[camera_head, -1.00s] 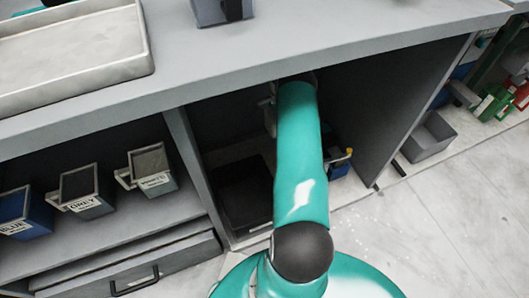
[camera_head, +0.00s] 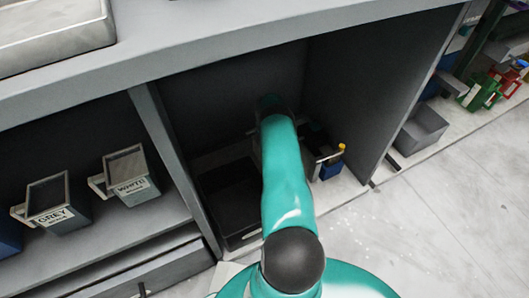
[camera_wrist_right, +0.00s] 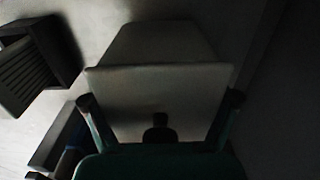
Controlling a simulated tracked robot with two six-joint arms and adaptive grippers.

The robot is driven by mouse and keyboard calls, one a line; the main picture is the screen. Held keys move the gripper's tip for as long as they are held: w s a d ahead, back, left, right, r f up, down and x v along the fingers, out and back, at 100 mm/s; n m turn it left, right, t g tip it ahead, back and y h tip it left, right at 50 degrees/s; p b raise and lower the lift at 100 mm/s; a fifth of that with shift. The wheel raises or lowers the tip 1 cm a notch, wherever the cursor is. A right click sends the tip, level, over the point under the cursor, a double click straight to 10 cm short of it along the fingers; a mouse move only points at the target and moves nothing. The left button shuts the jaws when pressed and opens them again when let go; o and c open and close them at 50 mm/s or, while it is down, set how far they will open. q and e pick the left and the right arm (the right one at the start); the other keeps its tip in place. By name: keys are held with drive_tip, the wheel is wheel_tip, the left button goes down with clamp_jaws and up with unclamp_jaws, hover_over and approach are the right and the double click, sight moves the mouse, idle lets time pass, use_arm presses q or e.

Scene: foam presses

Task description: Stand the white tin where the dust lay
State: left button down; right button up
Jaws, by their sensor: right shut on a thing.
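The white tin (camera_head: 132,178) stands on the left shelf under the counter, its label reading WHITE, beside the tin labelled GREY (camera_head: 54,205). My right arm reaches into the open bay to the right of that shelf, and its gripper is hidden there in the head view. In the right wrist view my right gripper (camera_wrist_right: 160,104) is shut on a pale, wide, flared thing (camera_wrist_right: 158,78), with one finger at each side. I cannot tell what this thing is. Faint pale specks (camera_head: 352,212) show on the floor in front of the bay. My left gripper is not in view.
A dark tray (camera_head: 228,203) lies low in the bay, left of my arm. A blue container (camera_head: 329,168) with a yellow-tipped handle stands to its right. A grey open box (camera_head: 421,130) stands outside the bay's right wall (camera_head: 400,95). The floor at right is largely clear.

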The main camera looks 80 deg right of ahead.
wheel_tip(320, 180, down, 4)
drive_tip(key=shift+r+b, duration=0.1)
drive_tip(key=shift+b, duration=0.8)
drive_tip(key=o, duration=1.5)
drive_tip(key=shift+o, duration=0.2)
wheel_tip(320, 180, up, 11)
drive_tip(key=p, duration=0.5)
drive_tip(key=shift+r+p, duration=0.45)
drive_tip(key=shift+r, duration=0.1)
